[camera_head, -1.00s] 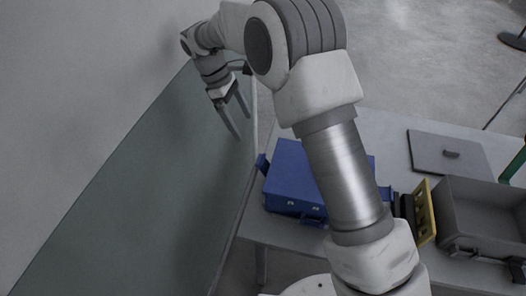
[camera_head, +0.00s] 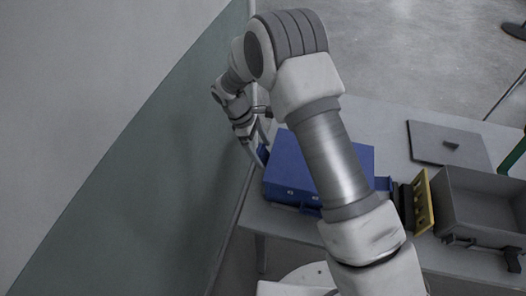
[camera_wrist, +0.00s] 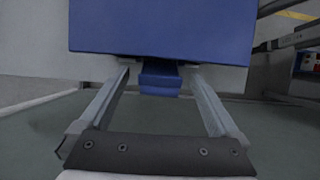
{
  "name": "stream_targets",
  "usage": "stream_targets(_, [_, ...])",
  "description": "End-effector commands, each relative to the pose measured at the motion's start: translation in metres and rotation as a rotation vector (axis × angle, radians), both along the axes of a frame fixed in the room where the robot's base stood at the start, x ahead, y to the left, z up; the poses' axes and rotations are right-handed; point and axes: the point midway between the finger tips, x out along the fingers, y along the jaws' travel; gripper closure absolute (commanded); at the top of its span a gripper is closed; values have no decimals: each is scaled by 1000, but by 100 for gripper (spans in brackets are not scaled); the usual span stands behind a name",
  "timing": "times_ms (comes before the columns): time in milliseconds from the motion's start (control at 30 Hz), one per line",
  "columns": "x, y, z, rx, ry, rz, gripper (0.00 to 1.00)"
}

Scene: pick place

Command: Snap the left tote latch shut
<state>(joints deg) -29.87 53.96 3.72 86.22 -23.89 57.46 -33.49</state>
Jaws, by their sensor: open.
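The blue tote (camera_head: 286,172) sits closed on the grey table, partly behind my arm. Its left latch (camera_head: 263,154) is a small blue tab sticking out from the tote's left side. In the wrist view the tote (camera_wrist: 160,28) fills the top and the latch (camera_wrist: 160,80) juts out below it, between my finger ends. My gripper (camera_head: 262,150) is open at the tote's left side, with one finger on either side of the latch. It also shows in the wrist view (camera_wrist: 160,88). I cannot tell whether the fingers touch the latch or the tote.
A grey-green wall panel (camera_head: 150,190) stands close on the left of the table (camera_head: 385,125). A yellow slotted piece (camera_head: 423,203) and an open grey crate (camera_head: 485,205) stand right of the tote. A flat grey lid (camera_head: 440,140) lies behind them.

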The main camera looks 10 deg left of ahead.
Motion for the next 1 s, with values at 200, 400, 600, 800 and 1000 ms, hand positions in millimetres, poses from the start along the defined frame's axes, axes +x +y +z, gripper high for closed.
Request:
stream_targets(200, [-1, -5, -13, 1, 0, 0, 3])
stream_targets(400, [-1, -6, -14, 1, 0, 0, 3])
stream_targets(600, [-1, -6, -14, 1, 0, 0, 28])
stream_targets(800, [-1, -6, -14, 1, 0, 0, 64])
stream_targets(1000, [-1, -6, -13, 4, -1, -1, 86])
